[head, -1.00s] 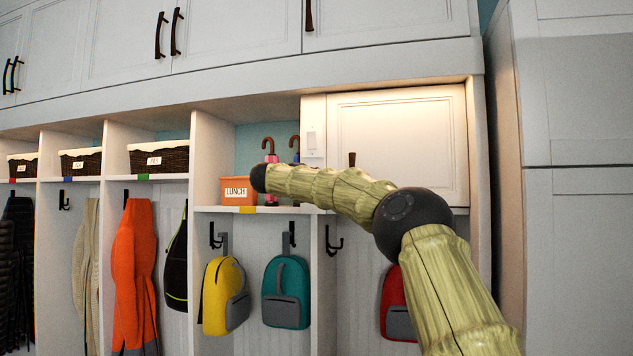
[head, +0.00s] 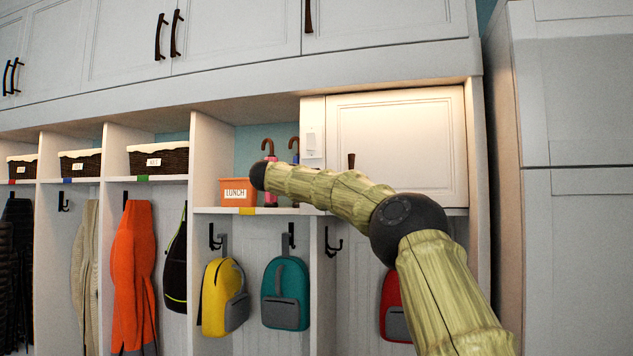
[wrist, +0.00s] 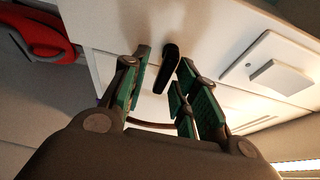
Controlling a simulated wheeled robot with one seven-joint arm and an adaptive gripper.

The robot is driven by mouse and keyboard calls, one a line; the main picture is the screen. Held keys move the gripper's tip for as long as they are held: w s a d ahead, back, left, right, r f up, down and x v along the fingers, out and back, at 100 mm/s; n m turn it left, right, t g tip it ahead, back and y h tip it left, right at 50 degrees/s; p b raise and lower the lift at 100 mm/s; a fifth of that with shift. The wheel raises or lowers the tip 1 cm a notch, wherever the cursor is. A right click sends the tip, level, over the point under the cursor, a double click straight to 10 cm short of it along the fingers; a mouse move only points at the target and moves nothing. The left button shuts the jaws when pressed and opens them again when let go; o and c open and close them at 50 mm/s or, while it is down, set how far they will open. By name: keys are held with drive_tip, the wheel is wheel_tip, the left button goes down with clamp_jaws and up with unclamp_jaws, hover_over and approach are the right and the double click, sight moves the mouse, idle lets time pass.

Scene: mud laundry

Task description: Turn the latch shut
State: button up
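The small cream cabinet door (head: 400,135) appears closed in the head view. A short dark piece, which looks like the latch (head: 351,160), sits at its lower left, with its lower end hidden by my arm. In the wrist view the dark latch (wrist: 170,62) shows at a slant, sticking out from the pale surface. My gripper (wrist: 164,60) is open, with one green-padded finger on either side of the latch. I cannot tell whether either finger touches it. The gripper is not visible in the head view.
A white switch box (head: 312,140) is left of the door; a raised white box (wrist: 280,77) shows near the right finger. A red backpack (head: 395,310) hangs below. An orange lunch bin (head: 236,191) and umbrellas (head: 270,150) stand on the left shelf.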

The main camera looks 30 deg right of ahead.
drive_tip(key=shift+r, duration=0.1)
drive_tip(key=v, duration=1.1)
drive_tip(key=shift+a, duration=0.4)
drive_tip(key=shift+s, duration=0.15)
